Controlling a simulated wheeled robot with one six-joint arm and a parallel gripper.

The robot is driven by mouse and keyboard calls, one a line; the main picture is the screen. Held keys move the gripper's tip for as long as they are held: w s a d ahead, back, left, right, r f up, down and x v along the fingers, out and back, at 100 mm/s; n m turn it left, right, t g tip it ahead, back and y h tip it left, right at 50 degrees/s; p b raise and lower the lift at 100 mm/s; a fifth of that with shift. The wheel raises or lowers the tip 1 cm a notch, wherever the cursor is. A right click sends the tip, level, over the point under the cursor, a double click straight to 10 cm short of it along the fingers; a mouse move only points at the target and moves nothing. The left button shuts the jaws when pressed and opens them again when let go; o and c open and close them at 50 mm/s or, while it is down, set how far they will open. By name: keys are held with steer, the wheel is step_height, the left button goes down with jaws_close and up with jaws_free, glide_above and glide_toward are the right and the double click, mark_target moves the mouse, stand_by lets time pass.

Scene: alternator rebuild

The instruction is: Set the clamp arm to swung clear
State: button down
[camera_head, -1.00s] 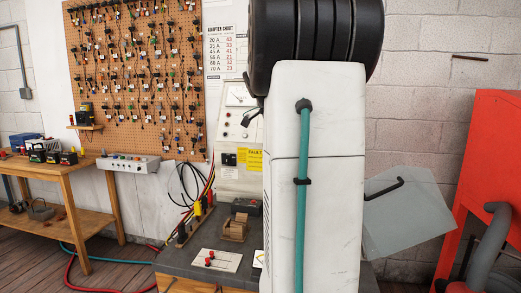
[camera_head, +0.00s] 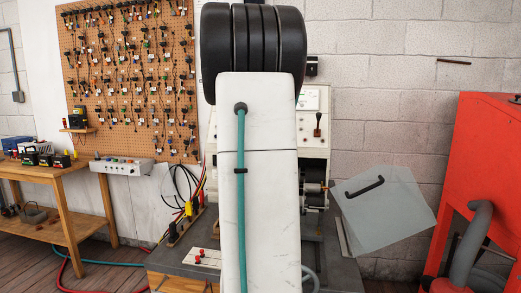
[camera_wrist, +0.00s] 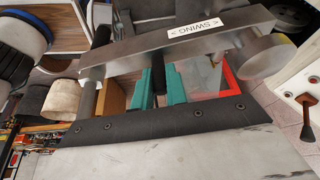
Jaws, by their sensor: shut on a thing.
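The clamp arm (camera_wrist: 185,45) is a grey metal bar with a white "SWING" label, crossing the upper part of the wrist view. A black peg-like handle (camera_wrist: 158,74) hangs from its middle. My gripper (camera_wrist: 159,90) has teal fingers either side of this handle and is shut on it. A pale round pad (camera_wrist: 266,62) shows under the bar's right end. In the head view my own white arm hides the gripper and most of the clamp arm; the bench's clamp area (camera_head: 315,188) shows only at its right edge.
The grey test bench (camera_head: 335,270) stands behind my arm. A clear guard with a black handle (camera_head: 385,205) tilts out at its right. A red cabinet (camera_head: 485,150) stands further right. A wooden table (camera_head: 75,190) is at left. A lever (camera_wrist: 306,105) is at the wrist view's right.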

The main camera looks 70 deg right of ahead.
steer(key=c, duration=1.4)
jaws_free()
steer(key=d+v, duration=0.1)
steer(key=v, duration=0.6)
steer(key=shift+a+r, duration=0.45)
steer(key=shift+a, duration=0.1)
steer(key=shift+w, duration=0.15)
